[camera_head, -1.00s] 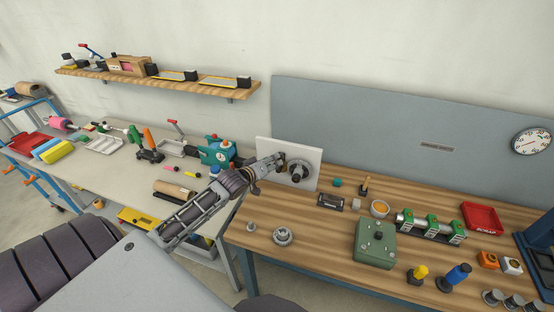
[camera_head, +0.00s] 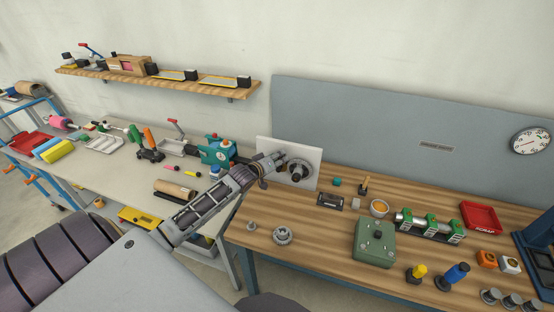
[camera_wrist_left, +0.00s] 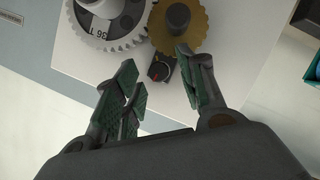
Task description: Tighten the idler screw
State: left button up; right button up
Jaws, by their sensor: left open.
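A white upright plate (camera_head: 312,157) stands at the left end of the wooden bench and carries gears. In the left wrist view a large grey gear (camera_wrist_left: 122,22) marked "36 T" and a smaller brass gear (camera_wrist_left: 190,18) sit on the plate. Just below the brass gear is a small dark knob or screw head (camera_wrist_left: 160,68) with a red mark, which looks like the idler screw. My left gripper (camera_head: 279,160) is at the plate. In the left wrist view its green-padded fingers (camera_wrist_left: 160,88) are open, one on each side of the small knob, with nothing between the pads.
On the wooden bench are a loose gear (camera_head: 283,235), a green box (camera_head: 374,243), a roller unit (camera_head: 430,226) and a red tray (camera_head: 480,217). A teal machine (camera_head: 216,152) stands on the grey table left of the plate. The bench's front left area is mostly free.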

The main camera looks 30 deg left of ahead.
pick_arm(q)
grip_shut()
